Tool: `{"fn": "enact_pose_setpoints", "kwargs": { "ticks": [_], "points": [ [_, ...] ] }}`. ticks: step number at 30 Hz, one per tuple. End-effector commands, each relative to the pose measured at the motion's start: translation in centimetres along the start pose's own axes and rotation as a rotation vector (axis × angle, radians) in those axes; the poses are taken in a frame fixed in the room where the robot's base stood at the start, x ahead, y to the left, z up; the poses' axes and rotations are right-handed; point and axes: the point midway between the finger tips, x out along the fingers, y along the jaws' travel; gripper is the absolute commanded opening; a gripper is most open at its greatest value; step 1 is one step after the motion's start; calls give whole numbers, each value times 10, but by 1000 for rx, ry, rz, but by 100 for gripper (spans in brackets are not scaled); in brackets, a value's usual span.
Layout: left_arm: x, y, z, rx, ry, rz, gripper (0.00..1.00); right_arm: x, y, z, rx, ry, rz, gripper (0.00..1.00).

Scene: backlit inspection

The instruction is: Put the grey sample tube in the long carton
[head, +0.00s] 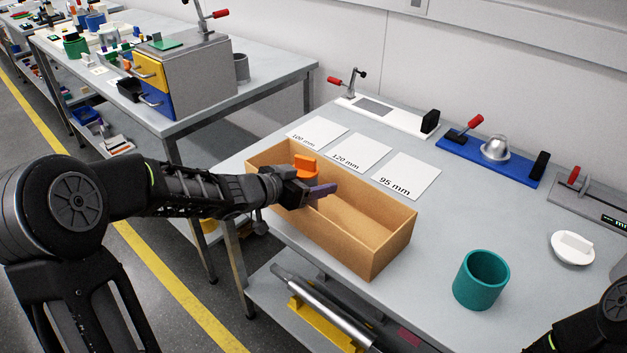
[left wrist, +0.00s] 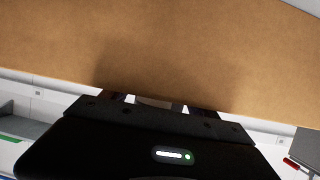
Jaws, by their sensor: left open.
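The long carton (head: 388,240) is an open brown box on the near table; its brown surface (left wrist: 160,40) fills the top of the left wrist view. My left gripper (head: 322,190) is open over the carton, with a purplish piece at its tip. Whether that piece is a finger or something else, I cannot tell. I cannot make out the grey sample tube for certain. A grey cylinder (head: 241,67) stands on the far table beside the drawer cabinet. My right gripper is out of view; only part of that arm shows at bottom right.
An orange object (head: 306,168) sits in the carton's far left end. A teal cup (head: 481,279) and a white round piece (head: 572,248) stand to the right. Cards, including 95 mm (head: 405,175), lie behind the carton. A blue fixture (head: 490,158) is at the back.

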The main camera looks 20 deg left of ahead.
Motion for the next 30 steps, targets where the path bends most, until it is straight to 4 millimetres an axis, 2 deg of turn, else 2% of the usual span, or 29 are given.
{"fn": "enact_pose_setpoints", "kwargs": {
  "ticks": [5,15,19,24,30],
  "points": [
    [-16,-1,-5,1,1,-2,68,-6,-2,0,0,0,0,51],
    [-84,-1,-6,1,1,-5,68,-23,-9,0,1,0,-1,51],
    [-106,-1,-5,1,1,-3,68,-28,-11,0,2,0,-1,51],
    [-120,0,-3,-1,0,-1,68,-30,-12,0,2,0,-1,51],
    [-121,0,-2,0,0,0,68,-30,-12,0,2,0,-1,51]
  ]
}}
